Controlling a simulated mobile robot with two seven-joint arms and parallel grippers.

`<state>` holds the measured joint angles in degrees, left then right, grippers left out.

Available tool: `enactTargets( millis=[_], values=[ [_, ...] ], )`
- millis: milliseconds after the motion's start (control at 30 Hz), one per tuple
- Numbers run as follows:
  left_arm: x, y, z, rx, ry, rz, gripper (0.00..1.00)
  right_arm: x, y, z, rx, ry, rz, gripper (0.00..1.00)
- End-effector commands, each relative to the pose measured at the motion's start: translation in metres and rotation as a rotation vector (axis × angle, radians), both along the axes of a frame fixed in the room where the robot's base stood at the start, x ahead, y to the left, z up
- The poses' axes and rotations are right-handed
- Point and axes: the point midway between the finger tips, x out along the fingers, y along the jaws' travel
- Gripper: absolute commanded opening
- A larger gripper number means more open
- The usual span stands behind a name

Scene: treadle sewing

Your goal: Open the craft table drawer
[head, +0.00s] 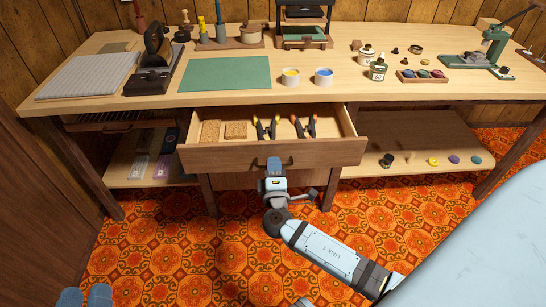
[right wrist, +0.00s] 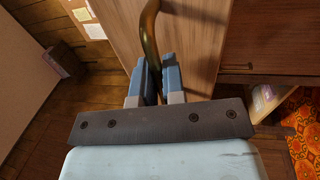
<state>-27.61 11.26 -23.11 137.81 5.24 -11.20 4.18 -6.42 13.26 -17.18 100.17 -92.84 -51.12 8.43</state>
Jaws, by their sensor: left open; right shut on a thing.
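The craft table drawer (head: 215,159) is pulled out from under the tabletop, and its inside shows. In it lie cork squares (head: 210,130) and two pairs of tools with orange, yellow and red handles (head: 303,126). My right gripper (head: 273,164) is at the middle of the drawer front, shut on the drawer handle. In the right wrist view the curved brass handle (right wrist: 150,35) runs down between the blue fingers of this gripper (right wrist: 157,82). In the head view the gripper mostly hides the handle. My left gripper (head: 85,297) is open and empty at the bottom left, away from the table.
The craft table (head: 350,93) carries a green mat (head: 226,74), two paint pots and a green press (head: 486,47). A lower shelf (head: 418,148) at the right holds small coloured items. Table legs stand beside the drawer. The patterned carpet in front is clear.

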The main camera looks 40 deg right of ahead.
Motion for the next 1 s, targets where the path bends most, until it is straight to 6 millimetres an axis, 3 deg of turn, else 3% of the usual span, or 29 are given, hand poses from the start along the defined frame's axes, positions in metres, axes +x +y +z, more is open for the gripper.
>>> enactTargets(
  millis=[200, 600, 633, 733, 1000],
  values=[
    [-0.0009, -0.0002, 0.004, -0.011, -0.01, 0.0, 0.43, -0.0126, 0.0077, -0.0002, 0.0, 0.0, 0.0, 0.0],
    [-0.0003, -0.0008, 0.0021, -0.012, -0.008, 0.0, 0.43, -0.0141, 0.0088, 0.0003, -0.001, -0.001, 0.0, 0.0],
    [-0.0003, -0.0008, 0.0018, -0.012, -0.008, 0.0, 0.43, -0.0141, 0.0088, 0.0003, -0.001, -0.001, 0.0, 0.13],
    [0.0, -0.0009, 0.001, -0.011, -0.006, 0.0, 0.43, -0.0141, 0.0088, 0.0002, -0.001, -0.001, 0.0, 0.34],
    [0.0001, -0.001, 0.0006, -0.009, -0.005, 0.0, 0.43, -0.014, 0.0085, -0.0001, 0.0, 0.0, 0.0, 0.34]
  ],
)
